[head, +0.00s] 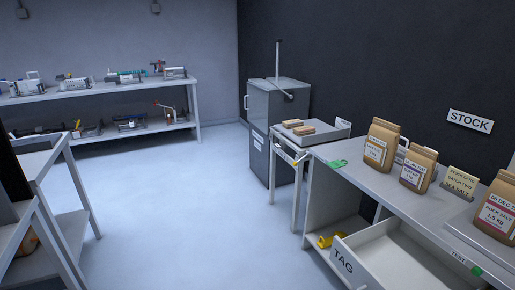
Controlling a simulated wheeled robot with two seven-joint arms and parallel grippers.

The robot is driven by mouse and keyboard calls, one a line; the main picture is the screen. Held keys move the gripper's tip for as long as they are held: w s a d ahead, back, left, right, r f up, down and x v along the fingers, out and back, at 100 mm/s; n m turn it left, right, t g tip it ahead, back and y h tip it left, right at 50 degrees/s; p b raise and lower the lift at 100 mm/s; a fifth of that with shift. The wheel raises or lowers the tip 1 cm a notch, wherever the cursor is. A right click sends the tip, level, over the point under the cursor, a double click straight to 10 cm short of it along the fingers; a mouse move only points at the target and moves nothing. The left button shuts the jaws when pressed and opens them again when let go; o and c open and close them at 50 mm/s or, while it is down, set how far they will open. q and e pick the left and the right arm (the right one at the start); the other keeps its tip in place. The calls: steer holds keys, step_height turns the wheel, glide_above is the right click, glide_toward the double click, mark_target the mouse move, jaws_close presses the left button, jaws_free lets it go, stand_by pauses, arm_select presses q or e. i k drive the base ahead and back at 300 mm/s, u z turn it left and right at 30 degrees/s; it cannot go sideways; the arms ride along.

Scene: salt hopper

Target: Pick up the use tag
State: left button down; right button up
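No tag can be read as the use tag from here. A small green item (338,163) lies on the near-left corner of the stock counter (378,183); I cannot tell whether it is a tag. Another small green piece (477,271) is at the counter's front edge, beside the word TEST. Neither of my grippers is in view.
Paper bags (381,144) and a sign card (460,182) stand on the counter. A yellow item (331,239) sits low beside the drawer. A grey cabinet (274,120) and a small side table (296,150) stand behind. The floor (180,200) in the middle is clear.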

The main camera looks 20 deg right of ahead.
mark_target(336, 163)
steer(key=u, duration=0.3)
steer(key=i, duration=2)
steer(key=z, duration=0.6)
steer(key=i, duration=1.45)
steer(key=z, duration=1.25)
